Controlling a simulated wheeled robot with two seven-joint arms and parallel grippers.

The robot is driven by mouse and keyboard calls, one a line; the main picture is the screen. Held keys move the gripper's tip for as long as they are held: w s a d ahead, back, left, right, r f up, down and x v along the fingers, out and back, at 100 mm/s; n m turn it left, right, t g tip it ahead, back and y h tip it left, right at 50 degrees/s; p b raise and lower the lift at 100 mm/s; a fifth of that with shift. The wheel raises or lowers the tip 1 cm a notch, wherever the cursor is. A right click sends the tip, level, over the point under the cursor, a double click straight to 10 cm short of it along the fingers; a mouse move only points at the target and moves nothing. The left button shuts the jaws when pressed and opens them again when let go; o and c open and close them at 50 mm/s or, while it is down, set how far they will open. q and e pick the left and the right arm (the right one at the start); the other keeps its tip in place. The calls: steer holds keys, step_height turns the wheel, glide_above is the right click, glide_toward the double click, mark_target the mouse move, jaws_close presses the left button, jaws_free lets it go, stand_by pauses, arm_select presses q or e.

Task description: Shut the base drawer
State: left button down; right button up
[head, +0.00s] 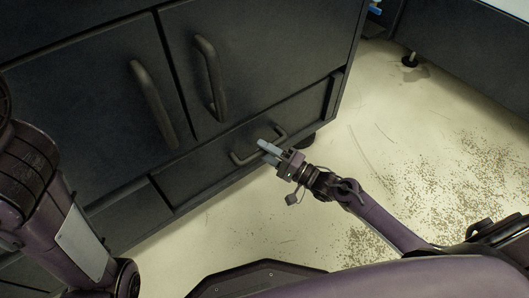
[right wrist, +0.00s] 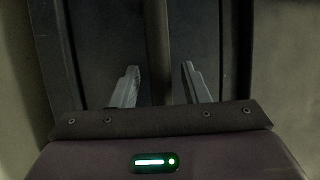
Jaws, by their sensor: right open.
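The base drawer (head: 205,172) is the low, wide dark front at the bottom of the cabinet, with a curved bar handle (head: 243,159). How far the drawer stands out is hard to tell from here. My right gripper (head: 264,147) is at the handle, its pale fingers overlapping it in the head view. In the right wrist view the two fingers (right wrist: 158,88) are apart, with a dark upright bar (right wrist: 157,45), seemingly the handle, between them. I cannot tell whether they touch it. My left arm shows at the left, but its gripper is out of view.
Two cabinet doors with upright bar handles (head: 152,103) (head: 209,78) are above the drawer. The pale floor (head: 370,130) to the right is open, with scattered brown specks. Another dark unit (head: 470,60) on feet stands at the upper right.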

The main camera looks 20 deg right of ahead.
mark_target(256, 140)
steer(key=shift+w+a+r, duration=0.1)
steer(key=shift+w+a, duration=0.05)
steer(key=shift+w, duration=0.05)
steer(key=shift+c, duration=0.2)
jaws_close()
steer(key=shift+w+a+b, duration=0.2)
steer(key=shift+w, duration=0.45)
steer(key=shift+w+a+b, duration=0.15)
steer(key=shift+w+a, duration=0.1)
steer(key=shift+w, duration=0.45)
steer(key=shift+w+a+b, duration=0.2)
steer(key=shift+w, duration=0.6)
steer(key=shift+w+r, duration=0.1)
steer(key=shift+o, duration=0.2)
jaws_free()
steer(key=shift+w+a, duration=0.1)
steer(key=shift+a, duration=0.05)
